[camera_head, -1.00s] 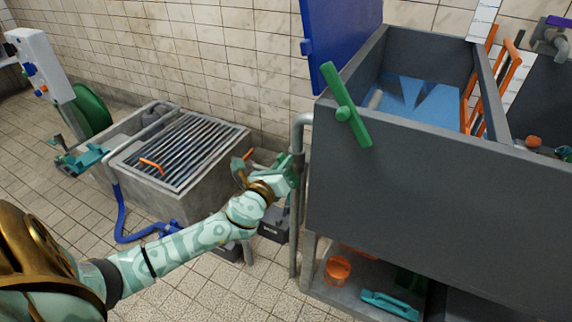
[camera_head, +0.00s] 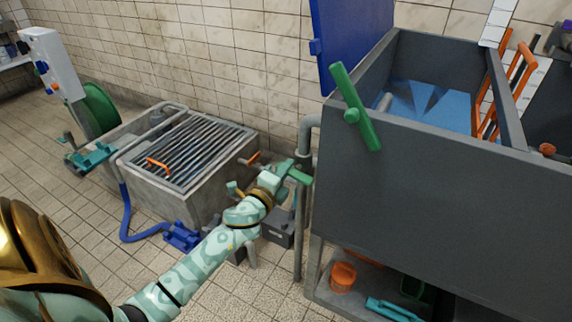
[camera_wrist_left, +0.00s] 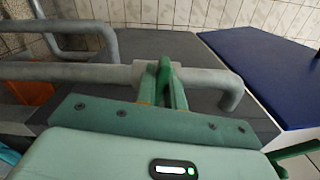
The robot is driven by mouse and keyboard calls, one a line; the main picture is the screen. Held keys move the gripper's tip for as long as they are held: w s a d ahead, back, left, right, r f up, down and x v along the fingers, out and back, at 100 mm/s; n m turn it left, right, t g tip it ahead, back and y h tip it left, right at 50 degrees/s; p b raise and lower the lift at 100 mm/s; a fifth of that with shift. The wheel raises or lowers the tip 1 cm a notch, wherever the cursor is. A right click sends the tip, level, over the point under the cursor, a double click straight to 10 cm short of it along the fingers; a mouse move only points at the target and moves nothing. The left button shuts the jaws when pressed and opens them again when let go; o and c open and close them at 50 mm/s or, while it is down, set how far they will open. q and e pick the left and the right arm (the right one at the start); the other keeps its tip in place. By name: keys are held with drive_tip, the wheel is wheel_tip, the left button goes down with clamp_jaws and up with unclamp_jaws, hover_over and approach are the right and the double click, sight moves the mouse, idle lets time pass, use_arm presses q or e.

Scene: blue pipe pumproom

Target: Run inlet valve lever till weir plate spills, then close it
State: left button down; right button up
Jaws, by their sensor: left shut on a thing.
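My left gripper (camera_head: 293,174) is beside the grey inlet pipe (camera_head: 304,215) at the tank's left corner. In the left wrist view its fingers (camera_wrist_left: 163,90) are shut on the green inlet valve lever (camera_wrist_left: 165,70), which sits on the grey pipe. In the head view the fingers and arm largely hide the lever. The dark grey tank (camera_head: 420,180) holds blue water (camera_head: 425,100) with pale wedge shapes in it. I cannot make out a weir plate or any spilling. My right gripper is not in view.
A larger green handle (camera_head: 355,108) is on the tank's front left. A blue panel (camera_head: 350,35) stands behind. A grated concrete basin (camera_head: 180,150) is at left, with a blue hose (camera_head: 125,215). An orange bucket (camera_head: 343,276) is on the shelf below the tank.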

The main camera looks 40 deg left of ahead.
use_arm(q)
drive_tip(key=shift+f+n, duration=0.3)
drive_tip(key=shift+n, duration=0.8)
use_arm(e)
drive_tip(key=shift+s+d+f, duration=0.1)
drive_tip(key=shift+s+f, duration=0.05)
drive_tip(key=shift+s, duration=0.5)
use_arm(q)
drive_tip(key=c, duration=1.5)
unclamp_jaws()
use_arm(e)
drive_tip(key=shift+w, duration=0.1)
